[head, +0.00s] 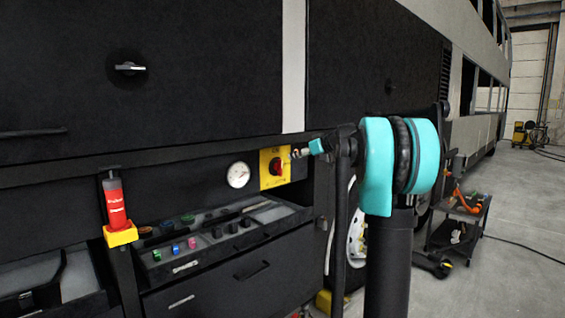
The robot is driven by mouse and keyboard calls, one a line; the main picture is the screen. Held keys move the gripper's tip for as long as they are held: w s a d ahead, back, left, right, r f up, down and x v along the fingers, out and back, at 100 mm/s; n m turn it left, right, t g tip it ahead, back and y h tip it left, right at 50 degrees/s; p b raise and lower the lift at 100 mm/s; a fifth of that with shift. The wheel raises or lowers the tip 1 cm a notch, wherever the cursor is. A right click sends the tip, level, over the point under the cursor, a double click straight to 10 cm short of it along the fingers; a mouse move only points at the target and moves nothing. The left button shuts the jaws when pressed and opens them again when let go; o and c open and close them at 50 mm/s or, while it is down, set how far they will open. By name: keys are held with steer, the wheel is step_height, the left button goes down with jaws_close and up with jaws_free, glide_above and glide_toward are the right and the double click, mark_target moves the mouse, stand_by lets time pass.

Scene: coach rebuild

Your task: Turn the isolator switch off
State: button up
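The isolator switch (275,168) is a yellow square plate with a red knob, mounted on the dark side panel of the coach. Small dark marking shows above the knob, too small to read, and I cannot tell the knob's position. My gripper (296,154) is at the upper right edge of the yellow plate in the picture, to the right of the knob. It looks small and partly merges with the dark panel behind it. I cannot tell whether it touches the switch or whether its fingers are open.
A round white gauge (238,175) is left of the switch. Below is an open drawer (225,232) with tools and coloured pieces. A red canister-like object (115,205) with a yellow base stands left. A tool cart (459,228) stands right; floor beyond it is mostly clear.

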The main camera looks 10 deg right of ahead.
mark_target(282, 161)
steer(key=x, duration=1)
steer(key=shift+f, duration=0.1)
steer(key=shift+c, duration=0.6)
steer(key=shift+s, duration=0.1)
jaws_close()
